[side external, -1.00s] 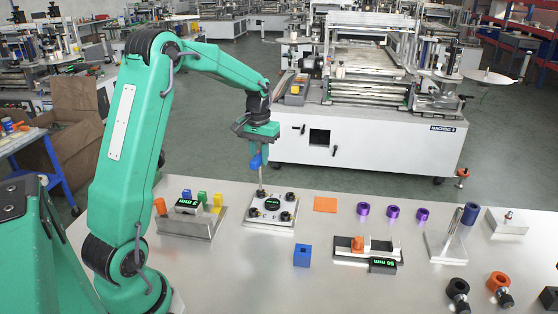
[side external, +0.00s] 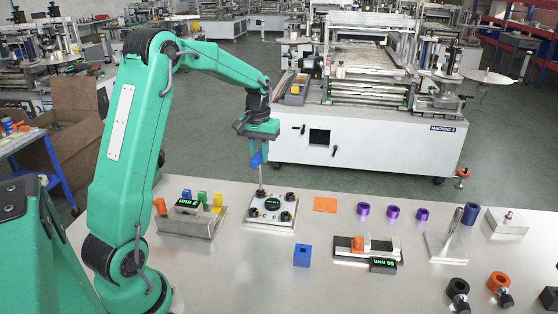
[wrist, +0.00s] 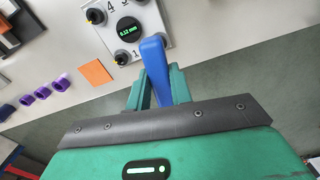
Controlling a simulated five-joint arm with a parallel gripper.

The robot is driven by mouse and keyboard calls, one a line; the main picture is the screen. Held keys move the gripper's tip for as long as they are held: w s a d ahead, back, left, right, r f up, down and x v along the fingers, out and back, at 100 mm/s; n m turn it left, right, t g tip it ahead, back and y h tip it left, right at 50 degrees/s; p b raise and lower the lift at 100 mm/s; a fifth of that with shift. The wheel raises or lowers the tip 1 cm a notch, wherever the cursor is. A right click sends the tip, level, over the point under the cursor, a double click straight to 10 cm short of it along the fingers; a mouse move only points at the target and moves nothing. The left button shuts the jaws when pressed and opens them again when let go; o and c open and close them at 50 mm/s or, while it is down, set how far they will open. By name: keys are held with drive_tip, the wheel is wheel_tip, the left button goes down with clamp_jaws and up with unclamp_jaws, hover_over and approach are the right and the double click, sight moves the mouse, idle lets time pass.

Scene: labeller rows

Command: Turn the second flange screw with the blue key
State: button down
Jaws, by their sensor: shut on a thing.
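The blue key (side external: 256,160) is upright in the side view, its thin shaft reaching down to the back-left screw of the flange plate (side external: 249,222). My gripper (side external: 257,150) is shut on the key's handle, above the plate. In the wrist view, the blue handle (wrist: 155,62) stands between the green fingers (wrist: 158,96). The flange plate (wrist: 150,22) there has dark screws, labels 4 and 1 and a round display reading about 0.12 mm. The key's tip is hidden in the wrist view, so I cannot tell how it sits in the screw.
Left of the plate is a rack (side external: 200,225) with orange, blue, green and yellow pieces. An orange square (side external: 325,204), purple rings (side external: 363,209), a blue block (side external: 302,255) and a gauge fixture (side external: 368,252) lie to the right.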

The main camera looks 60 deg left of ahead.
drive_tip(key=shift+r, duration=0.9)
drive_tip(key=shift+r, duration=2.45)
drive_tip(key=shift+d, duration=0.15)
drive_tip(key=s+d+f+m, duration=0.2)
drive_tip(key=d+m, duration=0.5)
drive_tip(key=d, duration=1.5)
drive_tip(key=shift+a, duration=0.2)
